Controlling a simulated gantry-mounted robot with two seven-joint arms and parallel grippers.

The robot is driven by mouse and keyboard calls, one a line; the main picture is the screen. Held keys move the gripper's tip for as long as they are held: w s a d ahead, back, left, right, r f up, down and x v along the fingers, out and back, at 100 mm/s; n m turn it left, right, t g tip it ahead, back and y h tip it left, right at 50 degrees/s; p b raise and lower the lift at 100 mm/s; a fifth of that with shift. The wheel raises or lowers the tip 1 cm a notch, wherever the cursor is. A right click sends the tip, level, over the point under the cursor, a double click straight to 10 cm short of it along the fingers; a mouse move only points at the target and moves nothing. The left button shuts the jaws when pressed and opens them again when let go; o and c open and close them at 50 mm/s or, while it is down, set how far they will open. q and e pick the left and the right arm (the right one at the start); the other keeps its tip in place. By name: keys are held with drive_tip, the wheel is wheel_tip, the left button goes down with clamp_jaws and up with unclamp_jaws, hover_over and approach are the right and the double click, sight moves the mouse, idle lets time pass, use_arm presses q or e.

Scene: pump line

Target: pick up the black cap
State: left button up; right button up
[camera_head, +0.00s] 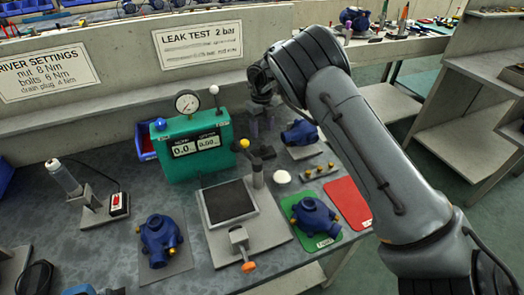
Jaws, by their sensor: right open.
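My right arm reaches in from the right. Its gripper (262,124) hangs fingers down over the back of the bench, just right of the green test box, and is open. A small dark object (265,153) lies on the bench just below the fingertips. It may be the black cap, but it is too small and too dark to be sure. I cannot tell whether the fingers touch anything. My left gripper is out of view.
A green gauge box (195,150) stands left of the gripper. A yellow-knobbed post (257,175) and a fixture with a black plate (228,202) are in front. Blue pump housings sit on a grey mat (180,265), on a green mat (325,241) and behind the small-parts block (318,172).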

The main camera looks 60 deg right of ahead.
sight(263, 146)
wheel_tip(263, 146, down, 3)
drive_tip(key=shift+s+r+b, duration=0.1)
drive_tip(key=shift+b, duration=0.3)
drive_tip(key=shift+f+b, duration=0.35)
drive_tip(key=shift+f, duration=0.2)
wheel_tip(263, 146, down, 4)
drive_tip(key=b, duration=0.3)
drive_tip(key=shift+f, duration=0.25)
drive_tip(key=shift+c, duration=0.3)
drive_tip(key=c, duration=0.8)
drive_tip(key=shift+r, duration=0.15)
